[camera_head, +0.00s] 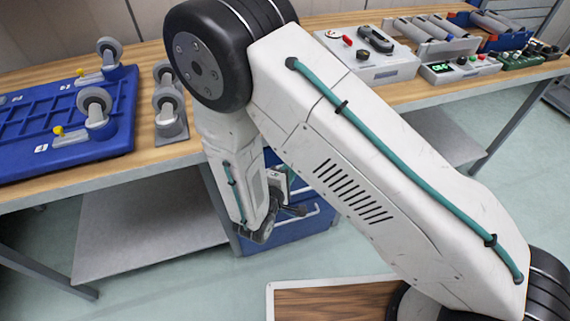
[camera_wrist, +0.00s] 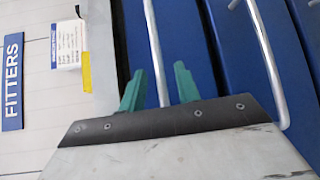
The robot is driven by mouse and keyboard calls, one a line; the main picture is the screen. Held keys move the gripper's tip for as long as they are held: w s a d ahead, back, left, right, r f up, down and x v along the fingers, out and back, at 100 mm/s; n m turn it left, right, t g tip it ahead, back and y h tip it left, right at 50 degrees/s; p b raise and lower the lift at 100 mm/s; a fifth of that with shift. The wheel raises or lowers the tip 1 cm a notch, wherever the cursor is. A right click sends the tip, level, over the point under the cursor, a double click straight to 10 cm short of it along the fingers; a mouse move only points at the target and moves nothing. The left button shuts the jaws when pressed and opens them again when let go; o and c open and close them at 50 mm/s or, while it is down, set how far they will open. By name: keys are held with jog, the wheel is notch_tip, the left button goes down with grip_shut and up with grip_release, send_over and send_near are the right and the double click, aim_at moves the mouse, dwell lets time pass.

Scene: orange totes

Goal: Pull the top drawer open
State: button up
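A blue drawer unit (camera_head: 290,232) stands under the wooden bench in the head view, partly hidden by my arm. In the wrist view the drawers appear turned sideways. The top drawer (camera_wrist: 182,45) is the leftmost blue front, beside the grey bench edge. Its metal bar handle (camera_wrist: 154,45) runs between the two green fingers of my gripper (camera_wrist: 160,90). The fingers are open, with a gap on each side of the bar. Whether the fingertips reach past the bar is hard to tell. The drawer looks shut.
A lower drawer's handle (camera_wrist: 265,55) shows to the right in the wrist view. A wooden-topped surface with a pale rim (camera_head: 330,299) lies near the bottom of the head view.

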jog(key=shift+x, duration=1.45)
jog(key=shift+d, duration=0.1)
